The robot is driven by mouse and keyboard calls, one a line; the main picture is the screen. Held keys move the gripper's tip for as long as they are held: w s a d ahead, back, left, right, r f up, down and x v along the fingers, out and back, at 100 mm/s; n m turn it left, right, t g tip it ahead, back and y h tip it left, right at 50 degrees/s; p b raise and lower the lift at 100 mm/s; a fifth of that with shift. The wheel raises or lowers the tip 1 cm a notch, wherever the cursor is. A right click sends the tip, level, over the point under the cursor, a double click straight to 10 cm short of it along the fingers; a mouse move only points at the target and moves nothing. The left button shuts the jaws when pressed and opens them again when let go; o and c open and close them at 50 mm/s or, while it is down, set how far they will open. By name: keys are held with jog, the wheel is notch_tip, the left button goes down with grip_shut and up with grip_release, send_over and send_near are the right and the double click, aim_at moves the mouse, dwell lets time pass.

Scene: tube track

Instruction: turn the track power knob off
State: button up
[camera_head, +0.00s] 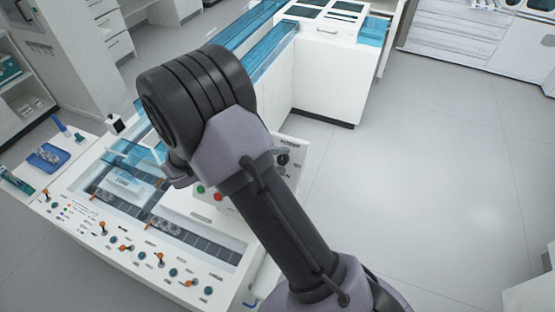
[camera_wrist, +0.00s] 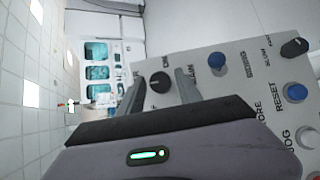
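In the wrist view a black round knob (camera_wrist: 160,82) sits on the grey control panel (camera_wrist: 232,90). Partly hidden lettering ending in "ER" and the word "ON" are beside it, so it appears to be the power knob. My gripper (camera_wrist: 158,76) is open, with one finger to each side of the knob in the picture. I cannot tell whether the fingers touch it or how far it is turned. In the head view my arm covers much of the panel, and a dark knob (camera_head: 282,160) shows at its right part.
A blue button (camera_wrist: 217,61), another beside "RESET" (camera_wrist: 296,92), and a second black knob (camera_wrist: 294,47) by "SLOW" and "FAST" share the panel. In the head view the white track bench (camera_head: 120,245) has several small controls along its front. The floor at right is clear.

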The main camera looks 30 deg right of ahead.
jog(key=shift+o, duration=0.2)
jog(key=s+p+v, duration=0.1)
jog(key=p+v, duration=0.1)
jog(key=v, duration=1.5)
jog(key=shift+w+a, duration=0.25)
jog(key=shift+w, duration=0.25)
jog(key=shift+r, duration=0.1)
jog(key=s+f+m+t+y+b, duration=0.3)
jog(key=s+m+y+b, duration=0.1)
jog(key=s+y+b, duration=0.3)
jog(key=s+f+m+t+y+b, duration=0.3)
jog(key=s+y+b, duration=0.5)
jog(key=s+b, duration=0.3)
jog(key=shift+s+d+f+m+t+b, duration=0.15)
jog(key=shift+s+d+m+t+b, duration=0.15)
jog(key=shift+d+m, duration=0.15)
jog(key=shift+c, duration=0.4)
